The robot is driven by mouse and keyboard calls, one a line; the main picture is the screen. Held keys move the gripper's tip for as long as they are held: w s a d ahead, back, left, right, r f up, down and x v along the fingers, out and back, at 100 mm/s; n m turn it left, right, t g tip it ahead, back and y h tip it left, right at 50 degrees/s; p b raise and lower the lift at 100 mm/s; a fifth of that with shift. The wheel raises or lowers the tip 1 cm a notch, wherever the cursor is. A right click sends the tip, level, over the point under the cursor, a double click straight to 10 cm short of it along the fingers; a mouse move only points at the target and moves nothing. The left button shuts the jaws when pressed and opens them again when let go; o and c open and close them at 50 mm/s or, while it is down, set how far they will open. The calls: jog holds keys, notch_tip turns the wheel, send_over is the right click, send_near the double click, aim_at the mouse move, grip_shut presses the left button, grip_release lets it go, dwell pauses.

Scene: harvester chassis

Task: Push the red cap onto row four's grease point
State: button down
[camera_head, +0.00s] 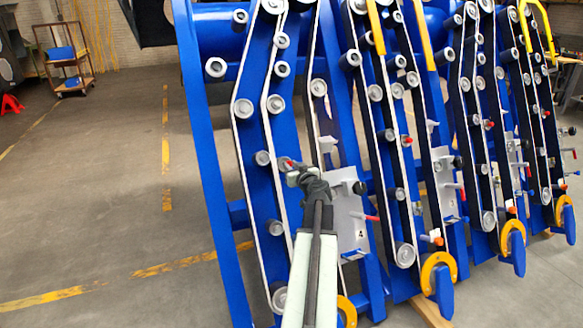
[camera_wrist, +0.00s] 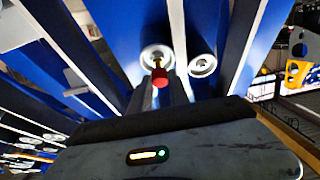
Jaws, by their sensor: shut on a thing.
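The red cap (camera_wrist: 160,80) is in the middle of the wrist view, beyond the dark edge of my gripper's body. A brass-coloured grease point (camera_wrist: 158,64) shows right behind it, at a pale roller hub. The cap lines up with this point and looks very close to it; I cannot tell whether it is seated. In the head view my gripper (camera_head: 296,172) reaches into the row beside the plate marked 4 (camera_head: 350,222), shut on the cap, with a bit of red (camera_head: 287,163) at its tip.
Blue row frames with rollers and pale belts stand close around my gripper. A second roller hub (camera_wrist: 203,65) is just right of the cap. More rows with red and orange fittings stand to the right. The concrete floor (camera_head: 110,190) at left is open, with a cart (camera_head: 70,68) far back.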

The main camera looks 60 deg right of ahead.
dwell(0.3)
jog(key=shift+w+d+f+b, duration=0.55)
jog(key=shift+w+d, duration=0.05)
jog(key=shift+w, duration=0.15)
jog(key=shift+s+a+r+p, duration=0.55)
jog(key=shift+s, duration=0.2)
jog(key=shift+s+a+r+p, duration=0.55)
jog(key=shift+s, duration=0.2)
jog(key=shift+f, duration=0.1)
jog(key=shift+w+d+f+b, duration=0.4)
jog(key=shift+w+d+b, duration=0.1)
jog(key=shift+w, duration=0.2)
jog(key=shift+w+d+f+b, duration=0.6)
jog(key=shift+w, duration=0.2)
dwell(0.4)
jog(key=c, duration=1.1)
grip_release()
jog(key=shift+c, duration=0.2)
